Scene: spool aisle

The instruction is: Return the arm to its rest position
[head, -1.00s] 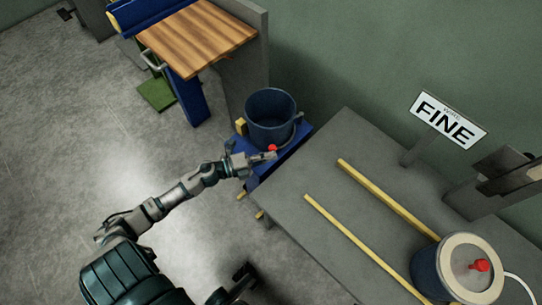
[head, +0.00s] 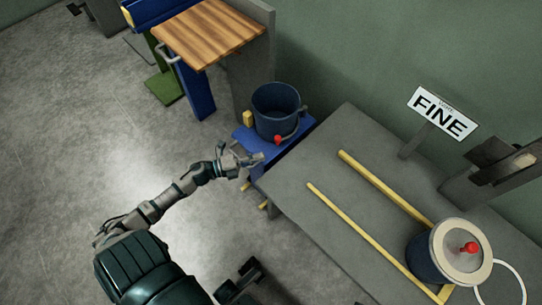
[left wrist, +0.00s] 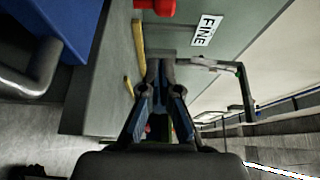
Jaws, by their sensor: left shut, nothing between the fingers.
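My left arm (head: 160,205) reaches out from the lower left in the head view. Its left gripper (head: 256,159) is beside the blue stand, in front of the dark blue bucket (head: 276,106) and apart from its red knob (head: 278,140). The gripper is shut and empty. In the left wrist view the fingers of the left gripper (left wrist: 160,68) come together at the tips with nothing between them. My right gripper does not show.
A grey table (head: 320,165) with yellow rails (head: 352,230), a FINE sign (head: 441,114) and a lidded spool drum (head: 462,252) stands at the right. The blue stand (head: 262,145) is close to the gripper. A wooden-topped bench (head: 208,35) is behind. Open floor (head: 70,150) lies left.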

